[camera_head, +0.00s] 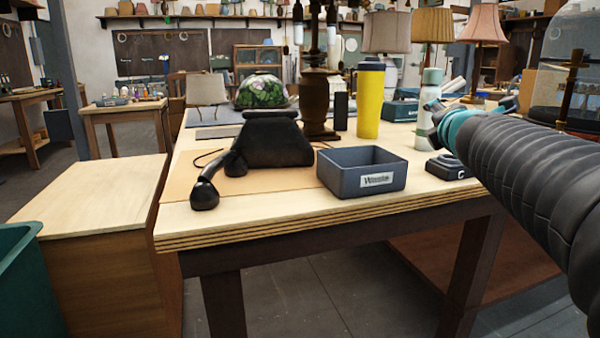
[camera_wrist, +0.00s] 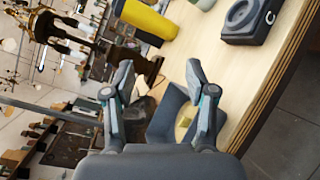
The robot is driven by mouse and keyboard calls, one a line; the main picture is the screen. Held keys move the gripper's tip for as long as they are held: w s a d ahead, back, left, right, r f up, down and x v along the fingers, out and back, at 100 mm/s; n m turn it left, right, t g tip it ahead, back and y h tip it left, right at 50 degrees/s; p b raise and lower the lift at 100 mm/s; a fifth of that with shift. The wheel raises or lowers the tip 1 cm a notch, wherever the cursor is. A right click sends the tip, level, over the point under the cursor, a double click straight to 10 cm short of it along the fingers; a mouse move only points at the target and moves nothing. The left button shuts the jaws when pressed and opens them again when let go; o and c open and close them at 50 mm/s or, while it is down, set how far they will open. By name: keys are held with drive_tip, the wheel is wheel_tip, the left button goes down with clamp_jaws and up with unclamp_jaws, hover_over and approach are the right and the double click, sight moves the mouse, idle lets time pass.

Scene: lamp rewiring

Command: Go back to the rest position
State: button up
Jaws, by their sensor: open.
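My gripper (camera_head: 447,115) is at the right in the head view, above the right part of the workbench (camera_head: 290,217), in front of a white-and-green bottle. In the wrist view my gripper (camera_wrist: 160,72) has its two fingers spread apart, with nothing held between them. A blue-grey open bin (camera_head: 365,181) with a white label stands near the bench's front edge, left of and lower than the gripper. It also shows in the wrist view (camera_wrist: 160,122), partly hidden by a finger, with a small yellowish thing (camera_wrist: 184,119) that seems to lie inside it.
On the bench are a black telephone-like object (camera_head: 268,143), a yellow bottle (camera_head: 370,101), a white-and-green bottle (camera_head: 427,98), a dark device (camera_head: 447,166), a dark lamp base (camera_head: 319,100) and shaded lamps behind. A green bin (camera_head: 22,262) stands at lower left. Floor in front is clear.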

drive_tip(key=s+d+f+m+g+h, duration=0.15)
drive_tip(key=s+f+m+g, duration=0.25)
drive_tip(key=s+f+m, duration=0.4)
drive_tip(key=s+d+f+m+g+h, duration=0.15)
drive_tip(key=s+f+m+g, duration=0.35)
drive_tip(key=f+m, duration=0.5)
drive_tip(key=s+a+f+m+g+y, duration=0.1)
drive_tip(key=s+a+f+m+y, duration=0.1)
drive_tip(key=s+a+f, duration=0.4)
drive_tip(key=s+a+f+m+g+y, duration=0.1)
drive_tip(key=s+a+f+m+y, duration=0.1)
drive_tip(key=s+a+f+y, duration=0.2)
drive_tip(key=s+a+f, duration=0.3)
drive_tip(key=s+a, duration=0.2)
drive_tip(key=s, duration=0.2)
drive_tip(key=shift+s+f, duration=0.2)
drive_tip(key=shift+s, duration=0.2)
